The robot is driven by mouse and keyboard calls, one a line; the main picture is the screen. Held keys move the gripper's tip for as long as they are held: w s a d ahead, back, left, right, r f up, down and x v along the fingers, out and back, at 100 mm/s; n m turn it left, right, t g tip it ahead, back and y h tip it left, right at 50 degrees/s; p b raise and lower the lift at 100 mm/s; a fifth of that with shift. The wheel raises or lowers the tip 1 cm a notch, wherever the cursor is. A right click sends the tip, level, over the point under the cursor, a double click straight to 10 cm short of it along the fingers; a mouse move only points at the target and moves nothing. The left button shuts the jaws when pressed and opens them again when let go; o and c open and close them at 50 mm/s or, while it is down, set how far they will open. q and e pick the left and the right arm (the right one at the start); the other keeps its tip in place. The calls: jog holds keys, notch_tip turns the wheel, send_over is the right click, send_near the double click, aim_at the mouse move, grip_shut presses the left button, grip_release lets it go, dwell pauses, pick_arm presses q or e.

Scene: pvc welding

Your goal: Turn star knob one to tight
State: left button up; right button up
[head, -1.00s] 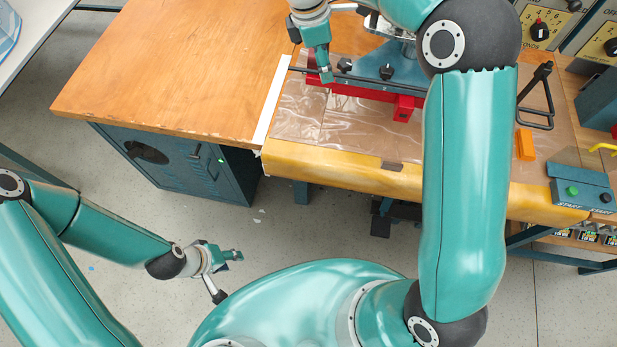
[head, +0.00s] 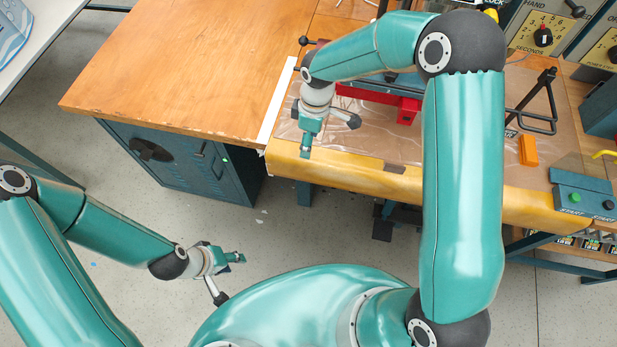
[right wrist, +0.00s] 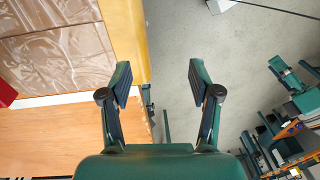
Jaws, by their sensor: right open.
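The star knobs are hidden behind my right arm in the head view. Only part of the red press base (head: 408,110) shows below the arm. My right gripper (head: 306,150) hangs over the front edge of the bench, in front of the press and apart from it. In the right wrist view my right gripper (right wrist: 160,82) is open with nothing between its fingers; the floor and bench edge lie beneath. My left gripper (head: 238,257) is over the floor at lower left, away from the bench; its jaw opening is too small to judge.
The wooden tabletop (head: 190,70) is clear at left. A yellow padded edge (head: 340,173) runs along the bench front. An orange block (head: 528,150), a black stand (head: 540,105) and a start button box (head: 582,195) are at right.

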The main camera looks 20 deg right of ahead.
pick_arm(q)
jog(key=shift+f, duration=0.1)
pick_arm(e)
jog(key=s+a+f+m+y, duration=0.2)
jog(key=s+f+m, duration=0.2)
jog(key=s+f, duration=0.2)
jog(key=shift+x, duration=1)
jog(key=shift+s, duration=0.1)
